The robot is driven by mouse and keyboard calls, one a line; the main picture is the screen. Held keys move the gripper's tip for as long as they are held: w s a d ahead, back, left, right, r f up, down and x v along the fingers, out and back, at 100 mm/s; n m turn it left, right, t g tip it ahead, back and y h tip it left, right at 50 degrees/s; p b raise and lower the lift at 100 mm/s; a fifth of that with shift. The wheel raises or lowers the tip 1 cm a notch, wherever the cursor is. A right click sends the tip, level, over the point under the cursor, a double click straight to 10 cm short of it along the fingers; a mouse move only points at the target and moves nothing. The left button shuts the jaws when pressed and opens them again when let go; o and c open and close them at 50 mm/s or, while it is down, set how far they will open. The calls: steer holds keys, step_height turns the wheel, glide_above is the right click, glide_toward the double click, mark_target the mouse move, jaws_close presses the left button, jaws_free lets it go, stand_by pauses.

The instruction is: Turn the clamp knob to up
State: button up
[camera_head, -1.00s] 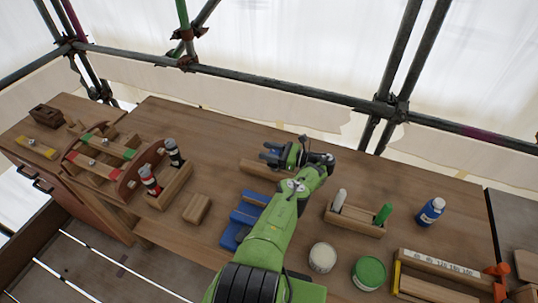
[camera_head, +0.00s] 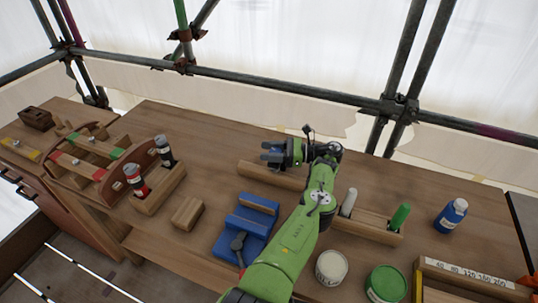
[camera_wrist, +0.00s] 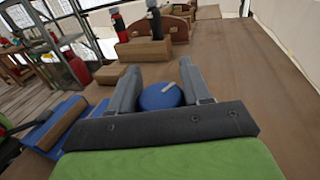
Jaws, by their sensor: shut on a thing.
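My gripper (camera_head: 275,154) is over the far part of the bench, beside a long wooden bar (camera_head: 270,176). In the wrist view its two grey fingers (camera_wrist: 159,76) stand on either side of a round blue knob (camera_wrist: 158,97), shut on it. A pale pointer mark on the knob slants up and to the right in that view. The knob cannot be made out clearly in the head view, where the fingers cover it.
A blue stepped block (camera_head: 248,230) with a dark-headed tool (camera_head: 237,243) stands nearer. A small wood block (camera_head: 187,213), a bottle rack (camera_head: 160,190), a white tub (camera_head: 331,267), a green tin (camera_head: 386,284) and a blue bottle (camera_head: 451,215) stand around. Bench space left of my gripper is clear.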

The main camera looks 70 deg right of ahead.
mark_target(271, 150)
steer(key=shift+s+f, duration=0.15)
steer(key=o, duration=1)
steer(key=shift+s, duration=0.1)
steer(key=shift+r, duration=0.3)
step_height(271, 150, up, 10)
steer(key=p, duration=0.6)
steer(key=shift+f, duration=0.15)
steer(key=shift+f, duration=0.1)
